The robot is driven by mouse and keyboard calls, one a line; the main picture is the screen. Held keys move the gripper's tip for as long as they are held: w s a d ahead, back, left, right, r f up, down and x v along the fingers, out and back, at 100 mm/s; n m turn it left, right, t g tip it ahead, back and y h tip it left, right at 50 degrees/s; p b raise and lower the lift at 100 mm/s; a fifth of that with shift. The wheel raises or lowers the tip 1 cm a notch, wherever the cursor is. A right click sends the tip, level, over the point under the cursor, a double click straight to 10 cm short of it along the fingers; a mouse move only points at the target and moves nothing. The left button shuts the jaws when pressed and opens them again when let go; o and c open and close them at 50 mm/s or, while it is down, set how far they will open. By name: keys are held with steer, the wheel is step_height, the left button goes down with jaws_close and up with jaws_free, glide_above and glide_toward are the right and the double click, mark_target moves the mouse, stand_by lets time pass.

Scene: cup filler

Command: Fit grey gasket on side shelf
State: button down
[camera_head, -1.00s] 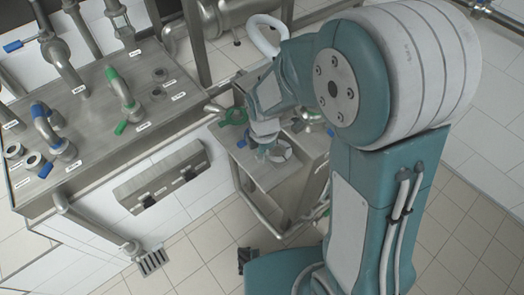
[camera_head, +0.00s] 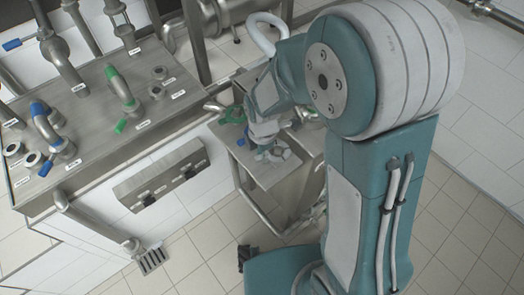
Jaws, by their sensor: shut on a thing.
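The side shelf (camera_head: 248,165) is a small steel cart top in the middle of the view, beside the big steel counter. My gripper (camera_head: 268,152) points down over this shelf, its teal fingers low near the surface. A pale grey ring-shaped part (camera_head: 284,153) shows on the shelf at my fingertips. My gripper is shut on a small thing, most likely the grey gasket. The fingers and wrist hide most of it, and I cannot make out its outline or whether it touches the ring.
A green clamp (camera_head: 232,115) lies on the shelf just behind my gripper. The steel counter (camera_head: 100,150) at left carries several pipe bends with green and blue clamps.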

steer(key=shift+f, duration=0.95)
steer(key=shift+c, duration=2.2)
jaws_free()
step_height(320, 180, up, 17)
steer(key=s+d+r+m+t, duration=0.5)
steer(key=s+d+r+m, duration=0.3)
steer(key=m, duration=1.4)
steer(key=s+d, duration=0.3)
steer(key=s, duration=0.2)
steer(key=shift+s+d+t, duration=0.2)
steer(key=shift+d+t, duration=0.05)
steer(key=shift+t, duration=0.05)
